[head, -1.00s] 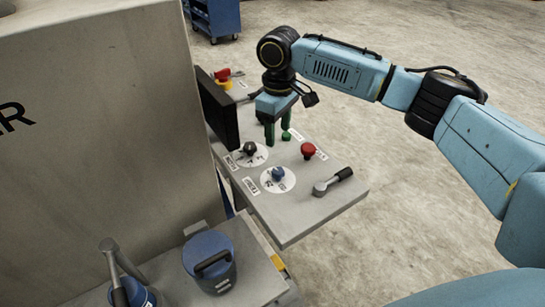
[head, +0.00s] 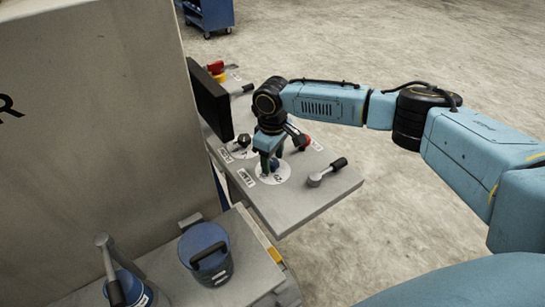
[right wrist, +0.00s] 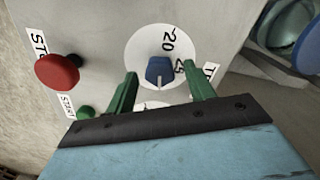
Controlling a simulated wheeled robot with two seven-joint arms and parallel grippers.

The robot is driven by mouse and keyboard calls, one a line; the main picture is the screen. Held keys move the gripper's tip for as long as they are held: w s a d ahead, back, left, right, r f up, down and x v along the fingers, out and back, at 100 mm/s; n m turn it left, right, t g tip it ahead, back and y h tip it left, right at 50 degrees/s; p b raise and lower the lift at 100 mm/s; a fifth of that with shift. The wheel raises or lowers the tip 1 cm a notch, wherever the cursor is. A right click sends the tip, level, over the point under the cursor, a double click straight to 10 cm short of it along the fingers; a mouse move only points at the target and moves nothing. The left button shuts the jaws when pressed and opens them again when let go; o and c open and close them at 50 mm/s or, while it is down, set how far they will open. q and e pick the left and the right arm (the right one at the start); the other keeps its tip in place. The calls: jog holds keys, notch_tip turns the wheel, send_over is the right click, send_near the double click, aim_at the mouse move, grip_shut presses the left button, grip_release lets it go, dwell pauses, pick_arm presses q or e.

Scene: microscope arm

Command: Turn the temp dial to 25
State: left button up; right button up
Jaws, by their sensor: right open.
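The temp dial is a blue knob (right wrist: 158,71) on a white disc (right wrist: 145,43) with printed numbers. In the right wrist view, 20 reads clearly, and a second number beside the knob is partly covered. A thin pale line shows at the knob's edge nearest my gripper. In the head view the disc (head: 284,178) lies on the panel by the TEMP label (head: 246,178). My right gripper (head: 269,167) is open above the dial, pointing down. In the right wrist view its green fingers (right wrist: 160,75) stand either side of the knob, with gaps visible. My left gripper is out of view.
A red STOP button (right wrist: 57,71) and green START button (right wrist: 85,112) sit beside the dial. A black knob (head: 242,141) is behind it, and a black-handled lever (head: 327,173) is to the right. A dark screen (head: 211,100) stands at the left.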

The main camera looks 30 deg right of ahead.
jog(key=c, duration=1)
jog(key=shift+o, duration=0.2)
